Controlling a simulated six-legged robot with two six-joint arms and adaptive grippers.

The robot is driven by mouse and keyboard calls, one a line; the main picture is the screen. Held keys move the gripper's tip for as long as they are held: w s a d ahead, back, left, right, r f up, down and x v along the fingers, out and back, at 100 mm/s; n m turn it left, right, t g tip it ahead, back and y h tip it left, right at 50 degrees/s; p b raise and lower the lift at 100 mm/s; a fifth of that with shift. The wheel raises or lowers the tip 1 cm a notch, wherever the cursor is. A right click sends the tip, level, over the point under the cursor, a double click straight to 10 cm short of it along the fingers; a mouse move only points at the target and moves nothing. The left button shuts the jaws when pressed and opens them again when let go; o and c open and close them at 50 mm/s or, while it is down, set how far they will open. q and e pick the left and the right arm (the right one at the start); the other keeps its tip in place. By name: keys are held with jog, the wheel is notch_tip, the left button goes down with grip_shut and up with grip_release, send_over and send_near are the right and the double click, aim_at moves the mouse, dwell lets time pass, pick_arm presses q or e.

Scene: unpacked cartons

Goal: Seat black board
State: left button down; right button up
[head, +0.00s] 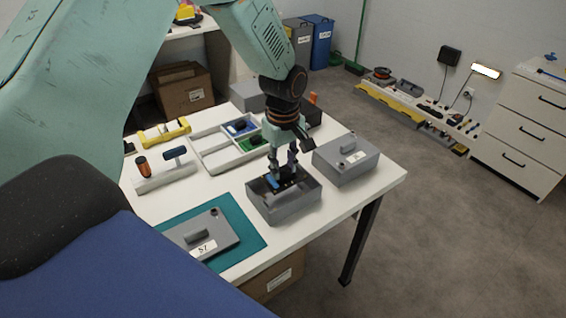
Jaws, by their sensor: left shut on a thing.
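A grey open box (284,208) stands on the white table near its front edge. My left gripper (283,171) points down into it, with its fingers shut on the black board (291,186). The board is at the box's opening and shows a blue part at its left. The box walls and my fingers hide its lower edges, so I cannot tell whether it touches the floor of the box. My right gripper is not in view.
A white divided tray (203,154) behind holds a blue board (240,127) and a green board (254,143). A closed grey box (345,165) stands right of the open box. A grey lid (211,229) lies on a teal mat (250,241). Screwdrivers stand in a holder (166,180).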

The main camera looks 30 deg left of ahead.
pick_arm(q)
jog(key=shift+f, duration=0.1)
dwell(0.5)
jog(key=shift+f, duration=0.35)
jog(key=shift+f+b, duration=1)
jog(key=shift+f, duration=1.65)
jog(key=c, duration=0.9)
grip_release()
jog(key=shift+r, duration=0.1)
notch_tip(320, 180, up, 12)
jog(key=shift+f, duration=0.1)
